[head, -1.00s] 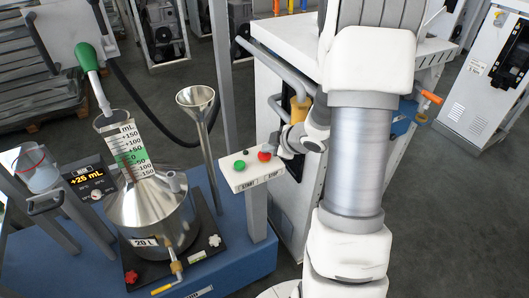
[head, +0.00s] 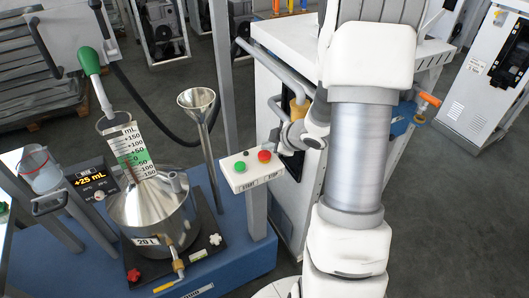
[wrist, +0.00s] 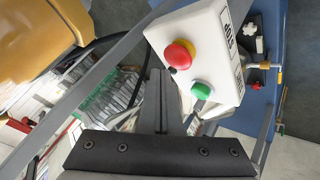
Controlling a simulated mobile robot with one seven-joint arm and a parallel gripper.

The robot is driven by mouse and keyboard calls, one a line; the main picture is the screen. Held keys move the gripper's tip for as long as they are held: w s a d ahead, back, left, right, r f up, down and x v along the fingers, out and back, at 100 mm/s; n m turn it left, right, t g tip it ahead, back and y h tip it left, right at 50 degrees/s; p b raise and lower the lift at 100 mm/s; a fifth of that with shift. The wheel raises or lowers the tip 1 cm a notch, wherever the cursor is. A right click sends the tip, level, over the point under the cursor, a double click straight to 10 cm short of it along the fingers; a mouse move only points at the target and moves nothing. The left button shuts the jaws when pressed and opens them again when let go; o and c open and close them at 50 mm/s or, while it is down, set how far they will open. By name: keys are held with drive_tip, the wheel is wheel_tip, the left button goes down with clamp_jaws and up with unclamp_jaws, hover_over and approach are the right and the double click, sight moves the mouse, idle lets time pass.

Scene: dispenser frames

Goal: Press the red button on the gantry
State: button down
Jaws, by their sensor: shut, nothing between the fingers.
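The white button box (head: 240,182) is on the gantry post, with a red button (head: 264,156) on its right and a green button (head: 239,166) on its left. In the wrist view the red button (wrist: 180,53) has a yellow collar, and the green one (wrist: 201,91) is lower on the box. My gripper (head: 279,140) is just right of and behind the red button in the head view. In the wrist view my gripper's dark fingers (wrist: 160,73) are together and empty, left of both buttons. The red button looks clear of the fingers.
A steel vessel (head: 152,215) with a scale and a funnel (head: 197,98) stand left of the box. A display (head: 90,181) reads +25 mL. A white cabinet (head: 285,45) is behind my arm.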

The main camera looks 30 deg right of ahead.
sight(268, 155)
drive_tip(key=shift+r+p, duration=2.4)
drive_tip(key=shift+r, duration=0.15)
drive_tip(key=shift+f, duration=0.1)
